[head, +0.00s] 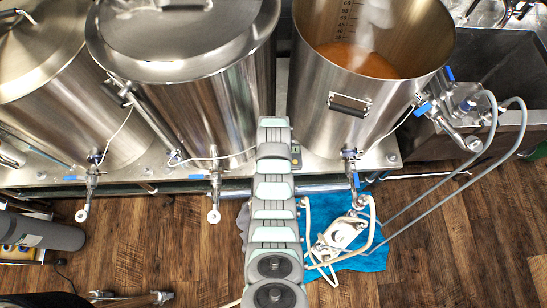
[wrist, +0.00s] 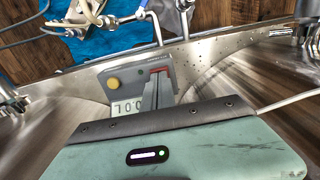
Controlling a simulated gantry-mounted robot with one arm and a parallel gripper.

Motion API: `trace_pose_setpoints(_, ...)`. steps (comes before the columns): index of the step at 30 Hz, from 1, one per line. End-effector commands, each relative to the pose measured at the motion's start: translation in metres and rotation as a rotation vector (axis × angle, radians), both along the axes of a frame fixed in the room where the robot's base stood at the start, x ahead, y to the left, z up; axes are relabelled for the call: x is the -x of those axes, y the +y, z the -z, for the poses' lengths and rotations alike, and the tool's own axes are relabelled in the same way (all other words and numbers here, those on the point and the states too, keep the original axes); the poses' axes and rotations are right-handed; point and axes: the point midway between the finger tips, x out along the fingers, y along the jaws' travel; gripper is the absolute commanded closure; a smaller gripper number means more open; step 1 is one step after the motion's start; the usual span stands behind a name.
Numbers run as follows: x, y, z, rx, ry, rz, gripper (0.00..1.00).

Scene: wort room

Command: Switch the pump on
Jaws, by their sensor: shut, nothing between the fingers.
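In the wrist view a grey control box (wrist: 128,77) carries a round yellow button (wrist: 113,84), a digit display (wrist: 127,107) and a red-edged switch (wrist: 159,69). My gripper (wrist: 155,84) is shut and empty, its narrow fingertips at the switch and partly covering it. I cannot tell whether they touch it or which way it is set. In the head view a pale pump (head: 340,235) with hoses lies on a blue cloth (head: 372,258) on the wooden floor. In that view my arm reaches up to the bench edge, and I cannot make out the fingers.
A steaming open kettle (head: 365,105) with amber liquid stands right of my arm. Lidded steel vessels (head: 185,115) stand to its left. Valves with blue levers (head: 355,180) stick out over the bench front. A sink (head: 490,85) and looping hoses (head: 495,125) are at the right.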

Motion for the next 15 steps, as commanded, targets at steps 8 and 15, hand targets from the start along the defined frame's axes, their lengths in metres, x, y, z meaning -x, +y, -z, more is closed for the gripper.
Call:
trace_pose_setpoints(8, 0.000, 0.000, 0.010, 0.000, 0.001, 0.000, 1.00)
trace_pose_setpoints(15, 0.000, 0.000, 0.011, 0.000, 0.000, 0.000, 1.00)
